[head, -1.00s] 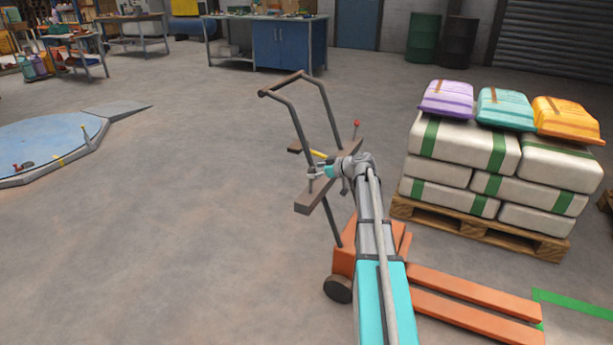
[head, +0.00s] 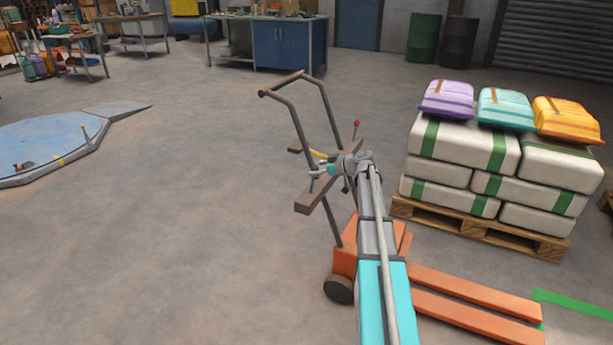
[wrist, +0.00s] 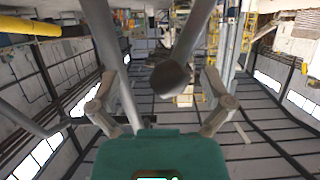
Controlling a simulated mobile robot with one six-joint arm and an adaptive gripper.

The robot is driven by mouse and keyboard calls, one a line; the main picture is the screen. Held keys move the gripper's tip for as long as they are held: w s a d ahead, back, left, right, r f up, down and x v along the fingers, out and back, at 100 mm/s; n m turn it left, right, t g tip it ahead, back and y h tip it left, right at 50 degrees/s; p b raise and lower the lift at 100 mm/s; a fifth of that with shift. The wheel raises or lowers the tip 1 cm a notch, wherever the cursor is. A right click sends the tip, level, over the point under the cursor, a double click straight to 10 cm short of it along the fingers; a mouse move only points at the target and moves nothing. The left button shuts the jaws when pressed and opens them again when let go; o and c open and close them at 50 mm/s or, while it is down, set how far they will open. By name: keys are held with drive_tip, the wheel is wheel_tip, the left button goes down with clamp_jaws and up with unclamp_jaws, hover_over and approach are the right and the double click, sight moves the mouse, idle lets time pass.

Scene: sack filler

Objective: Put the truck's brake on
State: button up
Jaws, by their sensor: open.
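The truck is an orange pallet truck (head: 345,262) with a grey tubular handle frame (head: 301,124) and a brown crossbar (head: 310,203). A red-knobbed lever (head: 356,126) and a yellow bar (head: 319,154) show near the crossbar; I cannot tell which is the brake. My gripper (head: 318,170) is open beside the handle frame, just below the yellow bar. In the wrist view, a grey rod with a dark rounded end (wrist: 170,78) appears between the open fingers of my gripper (wrist: 160,102); contact cannot be told. A yellow bar (wrist: 28,26) also shows there at upper left.
A pallet (head: 480,231) of white sacks (head: 462,144) with purple, teal and orange sacks on top stands close at right. The truck's orange forks (head: 470,290) reach right along the floor. A blue round platform (head: 40,145) lies at left, with open floor between.

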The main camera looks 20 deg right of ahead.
drive_tip(key=shift+s+a, duration=0.25)
drive_tip(key=shift+a, duration=0.1)
idle(0.3)
drive_tip(key=p+v, duration=0.3)
drive_tip(key=v, duration=0.5)
idle(0.4)
idle(0.4)
